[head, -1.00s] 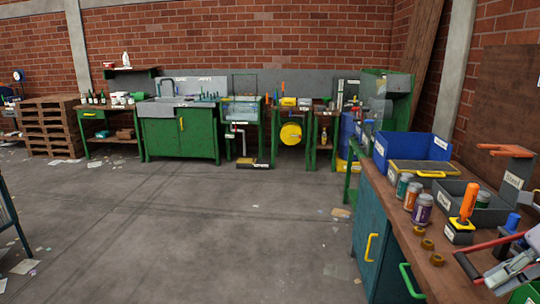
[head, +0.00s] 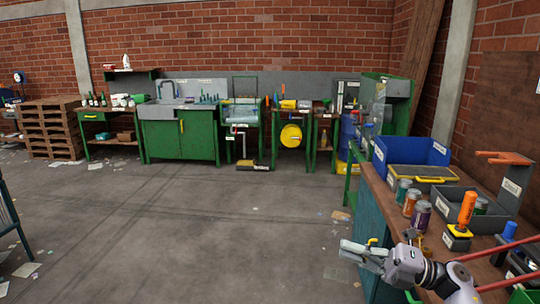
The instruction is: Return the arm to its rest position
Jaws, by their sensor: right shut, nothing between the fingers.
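My right gripper (head: 352,250) is at the lower right of the head view, in front of the near edge of the wooden workbench (head: 452,207). Its fingers point left, are shut and hold nothing. The grey wrist and arm come in from the right edge and cover part of the bench front and its top. My left gripper is not in view.
On the bench stand a blue bin (head: 411,155), a yellow-handled tray (head: 424,173), several cans, a grey bin (head: 474,204) and an orange-handled joystick (head: 466,212). Open concrete floor (head: 200,230) lies to the left. Green stations line the back wall.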

